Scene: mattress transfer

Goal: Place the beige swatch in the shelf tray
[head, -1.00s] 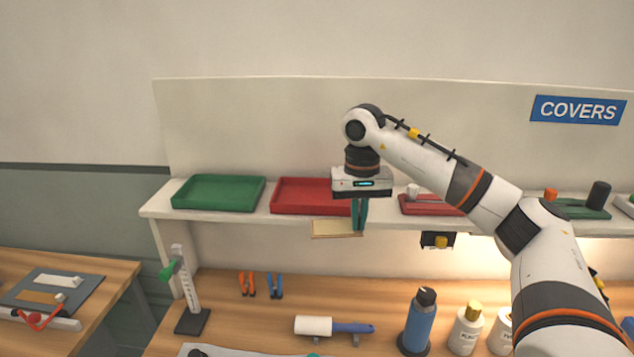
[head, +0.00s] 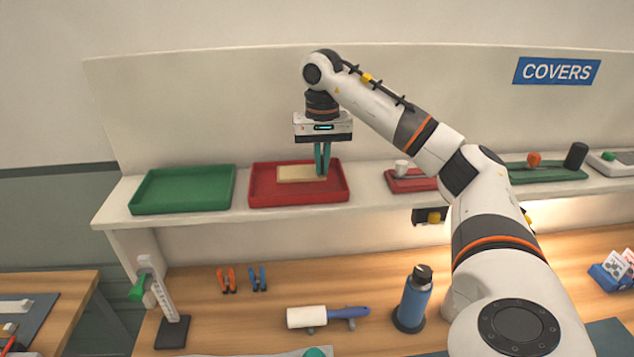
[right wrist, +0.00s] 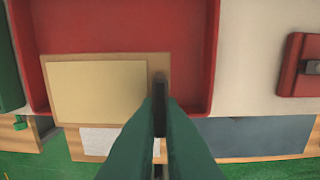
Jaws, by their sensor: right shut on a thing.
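The beige swatch (head: 298,173), a flat pale panel with a tan border, shows over the red tray (head: 300,200) on the shelf. My right gripper (head: 322,173) points down with its green fingers shut on the swatch's right edge. In the right wrist view the swatch (right wrist: 98,92) overlaps the red tray's front rim and seems held above the tray; the height of the gap is hard to tell. The fingers hide part of its right edge. A green tray (head: 184,206) stands on the shelf to the left. My left gripper is not in view.
The shelf (head: 368,202) also holds a small red tray (head: 415,184) with a white piece on it, to the right. The back panel rises close behind. Below, the workbench carries a lint roller (head: 325,316), a blue bottle (head: 413,299) and clamps (head: 243,279).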

